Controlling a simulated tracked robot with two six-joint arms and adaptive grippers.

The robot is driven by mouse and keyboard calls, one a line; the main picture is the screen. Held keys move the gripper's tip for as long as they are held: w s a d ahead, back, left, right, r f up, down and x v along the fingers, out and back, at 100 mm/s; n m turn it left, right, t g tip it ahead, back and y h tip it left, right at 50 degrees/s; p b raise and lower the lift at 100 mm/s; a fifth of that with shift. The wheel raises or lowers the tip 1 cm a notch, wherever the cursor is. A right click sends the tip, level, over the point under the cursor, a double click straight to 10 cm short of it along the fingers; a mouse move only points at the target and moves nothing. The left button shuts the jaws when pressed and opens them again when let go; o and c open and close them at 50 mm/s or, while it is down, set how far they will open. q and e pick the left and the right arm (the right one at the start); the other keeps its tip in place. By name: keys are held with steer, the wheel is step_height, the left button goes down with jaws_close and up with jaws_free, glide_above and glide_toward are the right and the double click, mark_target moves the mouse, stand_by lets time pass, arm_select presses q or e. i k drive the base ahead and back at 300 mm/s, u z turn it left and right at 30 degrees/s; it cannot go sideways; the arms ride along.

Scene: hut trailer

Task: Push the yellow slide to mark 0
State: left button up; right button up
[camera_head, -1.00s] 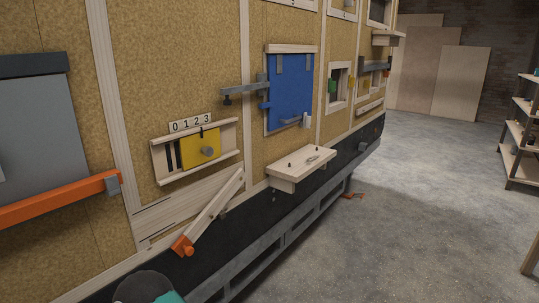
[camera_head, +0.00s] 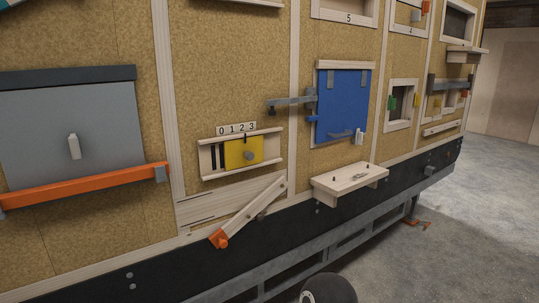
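The yellow slide (camera_head: 242,152) sits in a wooden frame (camera_head: 207,160) on the trailer wall, with a grey round knob (camera_head: 249,155) on its face. Above it is a label strip (camera_head: 236,129) with the marks 0, 1, 2 and 3. A dark pointer on the slide's top edge stands near mark 2. Dark vertical slots show left of the slide, under the 0 end. Neither gripper can be made out.
A wooden lever with an orange end (camera_head: 219,238) slants below the frame. A small shelf (camera_head: 348,183) juts out to the right, under a blue door (camera_head: 341,105) with a grey latch bar. A grey panel with an orange bar (camera_head: 90,186) is at left. The floor at right is clear.

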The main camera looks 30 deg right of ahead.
mark_target(240, 153)
steer(key=z, duration=0.5)
steer(key=i, duration=1.15)
steer(key=z, duration=0.1)
